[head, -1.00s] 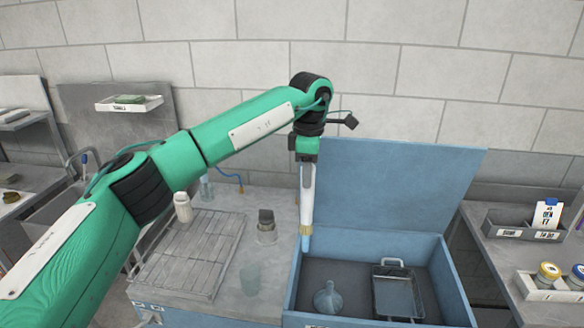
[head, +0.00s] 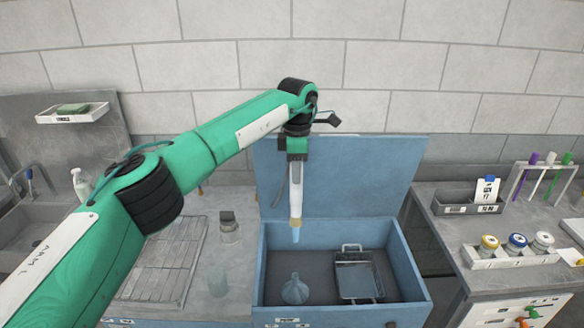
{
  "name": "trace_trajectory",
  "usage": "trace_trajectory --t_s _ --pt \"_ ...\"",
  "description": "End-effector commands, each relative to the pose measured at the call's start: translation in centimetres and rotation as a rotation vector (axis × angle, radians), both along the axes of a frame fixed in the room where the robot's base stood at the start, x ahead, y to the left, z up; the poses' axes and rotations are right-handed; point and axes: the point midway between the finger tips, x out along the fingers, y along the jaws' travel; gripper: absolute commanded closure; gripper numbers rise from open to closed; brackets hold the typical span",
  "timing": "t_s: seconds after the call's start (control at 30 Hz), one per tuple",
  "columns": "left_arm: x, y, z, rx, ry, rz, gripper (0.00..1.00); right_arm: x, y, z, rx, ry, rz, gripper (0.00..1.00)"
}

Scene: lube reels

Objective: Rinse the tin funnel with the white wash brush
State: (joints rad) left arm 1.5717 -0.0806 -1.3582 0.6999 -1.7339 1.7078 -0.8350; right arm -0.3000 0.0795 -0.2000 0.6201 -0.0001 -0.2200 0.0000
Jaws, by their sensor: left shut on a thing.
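My left gripper (head: 297,158) is shut on the white wash brush (head: 296,190). The brush hangs upright with its pale blue bristles down, below a tan band. The tin funnel (head: 295,291) stands spout up on the floor of the open blue wash basin (head: 398,250). It looks grey-blue, near the left side of the basin. The bristles are in line above the funnel in the head view, with a visible gap between them. My right gripper is out of view.
A metal basket or tray (head: 358,276) stands in the basin right of the funnel. The basin's blue lid (head: 345,180) is raised behind the brush. Capped jars (head: 516,243) stand on the right bench.

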Motion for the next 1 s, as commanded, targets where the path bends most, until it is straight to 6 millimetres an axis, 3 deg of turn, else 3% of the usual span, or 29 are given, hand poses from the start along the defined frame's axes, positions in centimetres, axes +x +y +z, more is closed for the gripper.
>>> trace_trajectory --t_s 0.23,0.8,1.0 --pt "0.0 0.0 -0.7 0.000 0.000 0.000 1.00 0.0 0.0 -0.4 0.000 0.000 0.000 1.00" --pt "0.0 0.0 -6.3 0.000 -0.001 -0.001 1.00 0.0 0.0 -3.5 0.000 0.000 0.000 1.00" --pt "0.0 0.0 -6.9 0.000 -0.001 -0.001 1.00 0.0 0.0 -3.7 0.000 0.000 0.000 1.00"
